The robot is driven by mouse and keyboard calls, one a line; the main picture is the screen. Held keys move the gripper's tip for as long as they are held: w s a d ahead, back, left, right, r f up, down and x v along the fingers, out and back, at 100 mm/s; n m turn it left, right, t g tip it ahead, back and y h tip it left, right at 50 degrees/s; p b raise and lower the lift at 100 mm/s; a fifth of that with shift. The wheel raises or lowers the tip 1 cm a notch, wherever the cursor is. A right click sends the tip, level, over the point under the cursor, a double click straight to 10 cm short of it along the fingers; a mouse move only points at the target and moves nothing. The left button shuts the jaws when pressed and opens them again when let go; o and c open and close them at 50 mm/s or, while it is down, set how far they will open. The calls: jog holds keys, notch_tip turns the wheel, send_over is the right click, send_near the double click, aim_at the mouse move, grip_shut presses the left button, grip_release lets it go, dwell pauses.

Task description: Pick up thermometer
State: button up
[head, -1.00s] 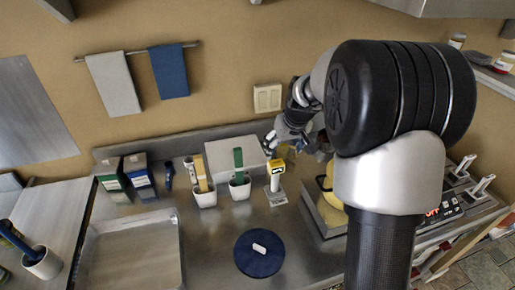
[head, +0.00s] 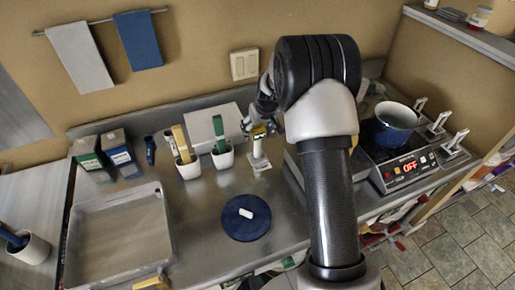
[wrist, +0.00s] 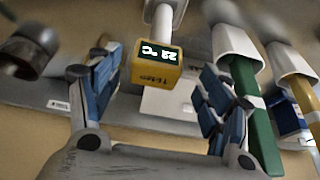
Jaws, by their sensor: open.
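The thermometer (head: 259,133) has a yellow head and stands upright in a small pale holder (head: 260,163) on the steel counter. In the wrist view the thermometer's yellow head (wrist: 156,72) has a lit display reading 22 °C and lies between my fingers. My gripper (wrist: 158,88) is open, with one blue-padded finger on each side of the head and visible gaps. In the head view my gripper (head: 262,118) is right at the thermometer's head, partly hidden by my arm.
Left of the holder stand a white cup with a green-handled tool (head: 222,156) and one with a yellow-handled tool (head: 188,166). A dark blue disc (head: 238,228) with a white piece lies in front. A pot (head: 396,122) sits on a hot plate (head: 402,168) reading OFF at right.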

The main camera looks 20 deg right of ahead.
aim_at(258, 129)
jog(key=x, duration=0.4)
jog(key=shift+w+d+f, duration=0.25)
jog(key=shift+w+f, duration=0.05)
jog(key=shift+c, duration=0.6)
grip_shut()
